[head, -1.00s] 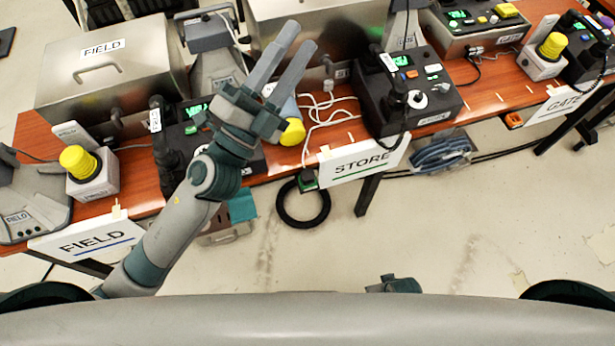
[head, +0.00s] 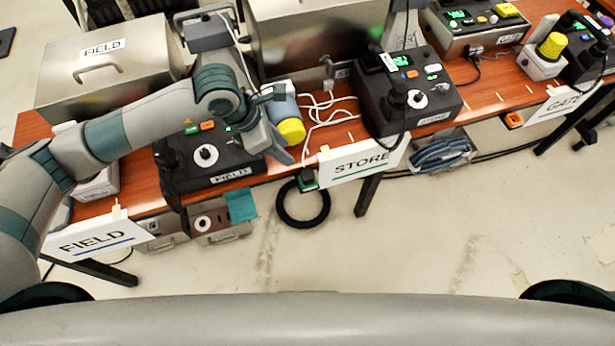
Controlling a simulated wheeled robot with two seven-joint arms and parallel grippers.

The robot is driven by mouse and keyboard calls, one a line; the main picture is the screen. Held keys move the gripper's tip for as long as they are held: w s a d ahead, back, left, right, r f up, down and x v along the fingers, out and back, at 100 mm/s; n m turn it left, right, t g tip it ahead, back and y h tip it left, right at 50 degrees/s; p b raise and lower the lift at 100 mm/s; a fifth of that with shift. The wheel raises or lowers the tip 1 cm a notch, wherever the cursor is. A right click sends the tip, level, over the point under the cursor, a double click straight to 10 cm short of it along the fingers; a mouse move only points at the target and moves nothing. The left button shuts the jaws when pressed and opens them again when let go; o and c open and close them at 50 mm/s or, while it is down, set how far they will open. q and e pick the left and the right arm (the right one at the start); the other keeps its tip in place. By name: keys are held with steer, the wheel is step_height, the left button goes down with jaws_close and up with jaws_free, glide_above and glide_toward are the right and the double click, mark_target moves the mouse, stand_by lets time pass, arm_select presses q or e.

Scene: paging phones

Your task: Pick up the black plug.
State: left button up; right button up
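A small dark block (head: 307,180), which may be the black plug, sits at the table's front edge beside the left end of the STORE sign. It is too small to be sure of. A black cable ring (head: 303,204) shows just below it, under the table edge. My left gripper (head: 287,157) points down and to the right above the front edge, a little up and left of the dark block and apart from it in the picture. Its fingers are seen nearly edge-on and overlap, so their opening is unclear. My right gripper is not in view.
A grey cylinder with a yellow cap (head: 291,131) lies right behind my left gripper. White cables (head: 325,118) lie to its right. The FIELD phone (head: 207,160) is on the left, the STORE phone (head: 410,92) on the right. The STORE sign (head: 362,160) hangs on the front edge.

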arm_select(q)
steer(key=shift+w+a, duration=0.15)
steer(key=shift+a, duration=0.1)
steer(key=p, duration=0.4)
glide_above(309, 175)
steer(key=a, duration=0.2)
steer(key=f, duration=1)
steer(key=shift+s+a+f, duration=0.2)
steer(key=shift+s+f, duration=0.15)
steer(key=shift+d+f, duration=0.1)
steer(key=shift+f, duration=0.25)
steer(key=shift+f, duration=0.15)
